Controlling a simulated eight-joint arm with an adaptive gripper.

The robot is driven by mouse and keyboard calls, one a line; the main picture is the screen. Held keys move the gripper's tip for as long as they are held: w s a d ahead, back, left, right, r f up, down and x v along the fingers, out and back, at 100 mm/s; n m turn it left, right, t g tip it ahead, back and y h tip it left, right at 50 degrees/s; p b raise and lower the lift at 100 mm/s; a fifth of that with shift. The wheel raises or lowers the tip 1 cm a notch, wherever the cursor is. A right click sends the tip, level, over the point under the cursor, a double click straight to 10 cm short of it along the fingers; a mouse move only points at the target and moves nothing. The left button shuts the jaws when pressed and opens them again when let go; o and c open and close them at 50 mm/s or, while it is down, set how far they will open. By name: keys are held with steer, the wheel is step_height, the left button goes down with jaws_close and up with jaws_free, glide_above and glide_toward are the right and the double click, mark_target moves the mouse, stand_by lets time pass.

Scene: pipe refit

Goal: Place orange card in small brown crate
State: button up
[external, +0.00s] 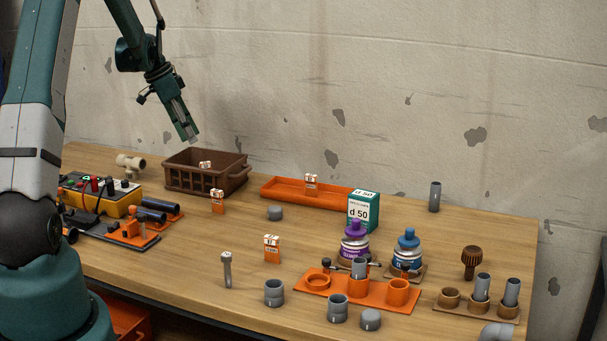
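The small brown crate (228,185) stands at the back left of the table, with slatted sides and an open top. A white-and-orange card (205,165) shows inside it. A second orange card (217,203) stands upright just in front of the crate. A third orange card (272,247) stands on the open table nearer the front. Another orange card (311,184) stands at the orange tray.
The orange tray (285,190) lies right of the crate. A green-white box (363,211), purple bottle (355,242) and blue bottle (408,250) stand right of centre. Grey pipe fittings and an orange holder (340,293) fill the front right. A yellow device (103,200) sits left.

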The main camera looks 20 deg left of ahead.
steer(key=shift+r, duration=0.1)
steer(key=s+d+r+n+t+y, duration=0.15)
steer(key=s+d+r+n, duration=0.25)
steer(key=s+d+r, duration=1.4)
steer(key=s+d+n+t+y, duration=0.1)
steer(key=s+d+n, duration=0.1)
steer(key=s, duration=1.2)
steer(key=s+d+n+t, duration=0.1)
steer(key=s+d+n, duration=0.2)
steer(key=s, duration=1.1)
steer(key=shift+d+y, duration=0.35)
steer(key=shift+d, duration=0.8)
